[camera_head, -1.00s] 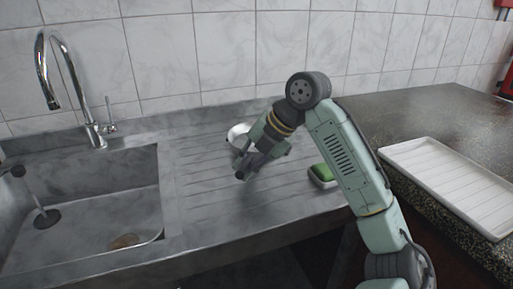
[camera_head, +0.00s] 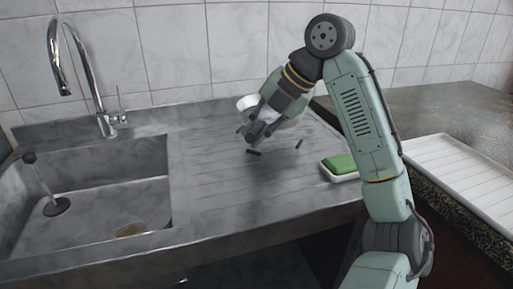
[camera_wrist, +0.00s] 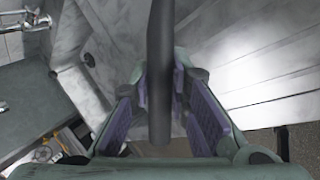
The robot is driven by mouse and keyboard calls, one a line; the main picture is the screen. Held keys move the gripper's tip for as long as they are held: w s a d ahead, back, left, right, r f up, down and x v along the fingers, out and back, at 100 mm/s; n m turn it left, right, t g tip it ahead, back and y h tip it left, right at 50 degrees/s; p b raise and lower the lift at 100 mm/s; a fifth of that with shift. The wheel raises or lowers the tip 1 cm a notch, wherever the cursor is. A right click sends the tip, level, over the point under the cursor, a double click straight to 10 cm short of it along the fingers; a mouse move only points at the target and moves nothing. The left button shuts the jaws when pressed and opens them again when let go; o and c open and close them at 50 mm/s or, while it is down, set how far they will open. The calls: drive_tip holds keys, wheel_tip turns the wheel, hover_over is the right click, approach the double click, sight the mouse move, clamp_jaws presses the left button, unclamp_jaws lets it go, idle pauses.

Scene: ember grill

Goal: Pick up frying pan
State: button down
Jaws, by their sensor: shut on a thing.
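In the head view, a pale, rounded pan-like thing (camera_head: 247,103) shows just behind and left of my gripper (camera_head: 257,138), above the ribbed steel drainboard. I take it for the frying pan; the arm hides much of it. In the wrist view, a dark, straight handle (camera_wrist: 160,75) runs down between the purple finger pads of my gripper (camera_wrist: 165,85). My gripper is shut on this handle. The pan's body cannot be made out in the wrist view.
A green sponge in a white dish (camera_head: 341,166) lies right of my gripper. A steel sink (camera_head: 95,200) with a tall tap (camera_head: 88,75) is at the left. A white ribbed tray (camera_head: 465,175) lies on the dark counter (camera_head: 420,118). The tiled wall stands close behind.

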drive_tip(key=s+d+b, duration=0.1)
drive_tip(key=s+d, duration=0.2)
drive_tip(key=s, duration=0.6)
drive_tip(key=s+d+b, duration=0.2)
drive_tip(key=s+d, duration=0.1)
drive_tip(key=s, duration=0.6)
drive_tip(key=shift+f, duration=0.2)
